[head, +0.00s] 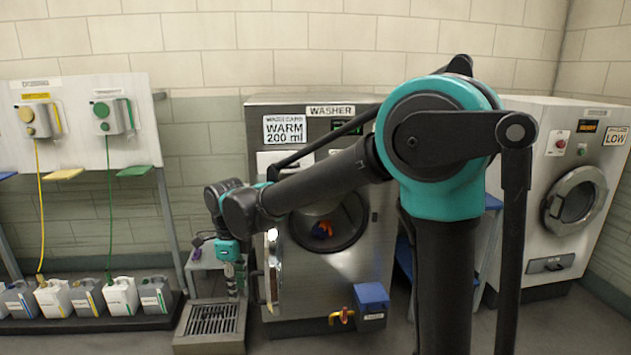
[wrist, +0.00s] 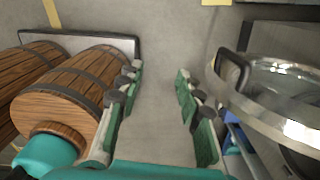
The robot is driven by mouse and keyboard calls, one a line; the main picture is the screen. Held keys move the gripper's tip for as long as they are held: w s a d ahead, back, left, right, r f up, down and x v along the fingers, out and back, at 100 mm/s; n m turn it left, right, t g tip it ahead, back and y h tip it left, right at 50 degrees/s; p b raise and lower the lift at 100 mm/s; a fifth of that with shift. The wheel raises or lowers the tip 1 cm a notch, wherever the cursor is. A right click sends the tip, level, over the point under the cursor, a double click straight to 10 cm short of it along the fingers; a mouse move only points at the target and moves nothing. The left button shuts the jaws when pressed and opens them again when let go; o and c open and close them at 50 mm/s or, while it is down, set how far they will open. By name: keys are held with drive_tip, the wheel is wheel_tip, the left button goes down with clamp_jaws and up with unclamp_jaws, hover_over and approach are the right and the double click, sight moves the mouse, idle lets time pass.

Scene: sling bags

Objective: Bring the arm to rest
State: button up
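My arm reaches leftward in the head view, past the front of the washer (head: 265,160). My gripper (head: 233,278) hangs pointing down at its far end, just left of the washer's open round door (head: 272,270). In the wrist view, my gripper (wrist: 157,78) has its two green-padded fingers well apart, with only bare grey floor visible between them. The metal door ring (wrist: 280,110) with its dark handle is close to the right finger there. Nothing is held.
Brown barrel-like objects (wrist: 75,85) lie close to the left finger. A floor grate (head: 213,320) is below my gripper. Several jugs (head: 120,297) stand at left under a dispenser panel. A blue box (head: 371,300) sits at the washer's foot. Another machine (head: 570,180) stands right.

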drive_tip(key=w+d+f+n+t, duration=0.15)
drive_tip(key=d+n, duration=0.25)
drive_tip(key=d, duration=0.6)
drive_tip(key=w+d+f+n, duration=0.15)
drive_tip(key=d+n, duration=0.25)
drive_tip(key=d, duration=0.7)
drive_tip(key=s+d+f+n+t, duration=0.1)
drive_tip(key=s+d+f+n, duration=0.2)
drive_tip(key=d, duration=0.6)
drive_tip(key=s+d+f+n+t, duration=0.1)
drive_tip(key=s+d+f+n, duration=0.3)
drive_tip(key=s+d+n, duration=0.2)
drive_tip(key=d+n, duration=0.2)
drive_tip(key=d, duration=0.1)
drive_tip(key=shift+t, duration=0.35)
